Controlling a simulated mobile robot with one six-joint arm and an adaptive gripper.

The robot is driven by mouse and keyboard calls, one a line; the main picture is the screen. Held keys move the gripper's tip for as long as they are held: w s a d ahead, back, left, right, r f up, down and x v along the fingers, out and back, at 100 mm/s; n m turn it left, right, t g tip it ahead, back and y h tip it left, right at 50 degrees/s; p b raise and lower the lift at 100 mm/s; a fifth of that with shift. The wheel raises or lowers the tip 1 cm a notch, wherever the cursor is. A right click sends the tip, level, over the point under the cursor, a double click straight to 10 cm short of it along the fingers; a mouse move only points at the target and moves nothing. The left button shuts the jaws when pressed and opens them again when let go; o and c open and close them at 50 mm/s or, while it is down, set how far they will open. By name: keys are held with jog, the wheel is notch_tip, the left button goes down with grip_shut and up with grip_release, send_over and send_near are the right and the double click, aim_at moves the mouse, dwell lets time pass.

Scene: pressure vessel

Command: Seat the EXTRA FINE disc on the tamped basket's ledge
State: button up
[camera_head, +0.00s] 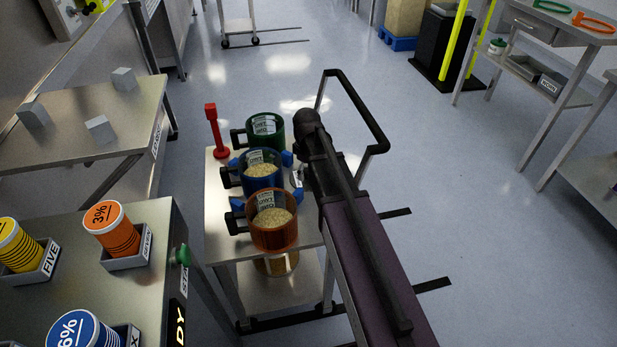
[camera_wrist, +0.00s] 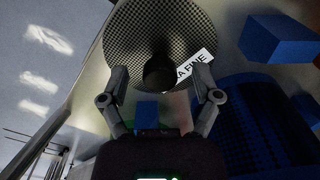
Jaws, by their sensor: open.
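The EXTRA FINE disc (camera_wrist: 128,37) is a round, finely perforated metal plate with a dark central knob (camera_wrist: 158,72). Its white label is partly hidden; only "A FINE" reads. In the wrist view my gripper (camera_wrist: 160,86) is open, with one finger on each side of the knob. In the head view my arm covers the gripper and most of the disc's area at the cart's right side. On the cart stand a green basket (camera_head: 266,125), a blue basket (camera_head: 262,183) and an orange basket (camera_head: 273,233). Pale grains fill the blue and orange ones; I cannot tell which is tamped.
The baskets stand on a small metal cart (camera_head: 222,240). A red tamper-like tool (camera_head: 216,135) stands at its back left. Blue blocks flank the blue basket; one shows in the wrist view (camera_wrist: 278,40). A counter (camera_head: 150,280) with cups is at left. Floor right is mostly open.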

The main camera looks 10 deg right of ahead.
aim_at(307, 170)
grip_shut()
jog(key=shift+r, duration=0.15)
notch_tip(307, 170, up, 10)
jog(key=p, duration=1)
dwell(0.8)
